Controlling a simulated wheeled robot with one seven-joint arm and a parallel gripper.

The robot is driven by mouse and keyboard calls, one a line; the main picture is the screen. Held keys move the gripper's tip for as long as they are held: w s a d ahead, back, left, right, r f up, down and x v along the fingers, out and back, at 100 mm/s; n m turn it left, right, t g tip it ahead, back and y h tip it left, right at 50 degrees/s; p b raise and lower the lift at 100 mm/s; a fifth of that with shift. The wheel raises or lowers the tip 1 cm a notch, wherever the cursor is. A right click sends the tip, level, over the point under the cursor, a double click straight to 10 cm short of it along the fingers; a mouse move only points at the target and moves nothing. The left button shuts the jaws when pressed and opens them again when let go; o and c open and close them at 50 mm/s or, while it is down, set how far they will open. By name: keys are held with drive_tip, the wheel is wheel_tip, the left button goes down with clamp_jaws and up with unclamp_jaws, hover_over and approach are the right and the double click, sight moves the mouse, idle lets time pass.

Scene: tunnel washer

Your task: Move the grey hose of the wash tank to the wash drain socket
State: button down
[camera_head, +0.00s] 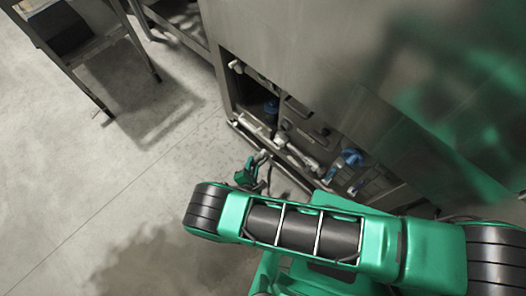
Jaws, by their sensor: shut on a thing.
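A low opening in the steel washer (290,45) shows several pipe ends, sockets and dark fittings. A light grey hose end (256,127) lies near the left part of the opening, close to its lower edge. My gripper (263,156) is small in view beyond my green arm, just outside that lower edge. It is shut, apparently on the grey hose, but the grip itself is too small and dark to make out clearly. Which fitting is the wash drain socket I cannot tell; no label is readable.
Blue fittings sit inside the opening, one at the left (271,108) and one at the right (351,157). A metal lip (272,154) runs along the opening's bottom. A table frame (95,50) stands at the upper left. The concrete floor (90,185) at left is clear.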

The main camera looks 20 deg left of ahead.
drive_tip(key=s+f, duration=0.3)
drive_tip(key=shift+w+d, duration=0.45)
drive_tip(key=shift+w, duration=0.9)
drive_tip(key=shift+w+d, duration=0.5)
drive_tip(key=shift+w, duration=0.9)
drive_tip(key=shift+w+d, duration=0.45)
drive_tip(key=shift+w, duration=0.9)
drive_tip(key=shift+w+d, duration=0.1)
drive_tip(key=shift+w, duration=0.05)
drive_tip(key=shift+w+d, duration=0.3)
drive_tip(key=shift+w, duration=0.4)
drive_tip(key=shift+w+d, duration=0.15)
drive_tip(key=shift+w, duration=0.2)
drive_tip(key=c, duration=1.4)
unclamp_jaws()
drive_tip(key=shift+o, duration=0.2)
